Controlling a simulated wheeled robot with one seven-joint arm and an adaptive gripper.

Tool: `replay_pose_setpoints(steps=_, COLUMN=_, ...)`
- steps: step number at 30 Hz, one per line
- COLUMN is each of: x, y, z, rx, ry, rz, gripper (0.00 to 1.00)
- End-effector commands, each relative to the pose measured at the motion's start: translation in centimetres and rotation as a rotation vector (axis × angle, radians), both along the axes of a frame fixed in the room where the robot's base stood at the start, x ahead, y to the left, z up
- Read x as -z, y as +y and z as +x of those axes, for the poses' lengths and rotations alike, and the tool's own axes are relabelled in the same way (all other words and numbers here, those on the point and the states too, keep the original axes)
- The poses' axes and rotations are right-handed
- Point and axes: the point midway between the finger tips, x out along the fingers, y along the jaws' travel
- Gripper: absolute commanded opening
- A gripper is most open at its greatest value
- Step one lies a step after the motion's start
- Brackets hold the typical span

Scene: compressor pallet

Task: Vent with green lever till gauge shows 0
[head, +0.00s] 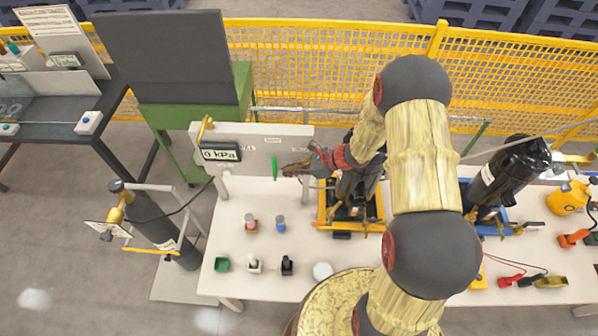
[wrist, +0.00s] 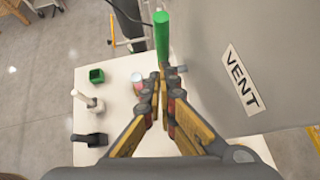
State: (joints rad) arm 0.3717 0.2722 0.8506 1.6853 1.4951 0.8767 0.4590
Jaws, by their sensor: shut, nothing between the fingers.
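The green lever (head: 274,167) hangs pointing down on the front of the grey panel (head: 295,150). It also shows in the wrist view (wrist: 162,36), upright in that picture, just beyond my fingertips. A label reading VENT (wrist: 240,80) is on the panel beside it. The gauge (head: 220,152) at the panel's left reads 0 kPa. My gripper (head: 288,171) is shut and empty, just right of the lever in the head view. In the wrist view its fingertips (wrist: 164,78) are close to the lever's end; whether they touch it I cannot tell.
The white table (head: 230,290) carries a green box (head: 222,264), small cups and black and white items below the panel. A black cylinder (head: 150,215) with a yellow valve stands at the left. A yellow mesh fence (head: 300,65) runs behind. My arm hides part of the table.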

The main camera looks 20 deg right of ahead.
Motion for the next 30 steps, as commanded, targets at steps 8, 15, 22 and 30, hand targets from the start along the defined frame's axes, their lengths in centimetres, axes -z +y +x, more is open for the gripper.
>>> replay_pose_setpoints(steps=8, x=0.0, y=0.4, z=0.2, rx=-0.001, ry=0.001, rz=0.0, gripper=0.0)
replay_pose_setpoints(steps=15, x=-0.1, y=0.9, z=0.5, rx=-0.002, ry=-0.001, rz=0.0, gripper=0.0)
replay_pose_setpoints(steps=22, x=-0.6, y=1.9, z=1.0, rx=0.0, ry=0.001, rz=0.002, gripper=0.0)
replay_pose_setpoints(steps=30, x=-0.6, y=1.7, z=1.0, rx=-0.001, ry=0.001, rz=0.0, gripper=0.0)
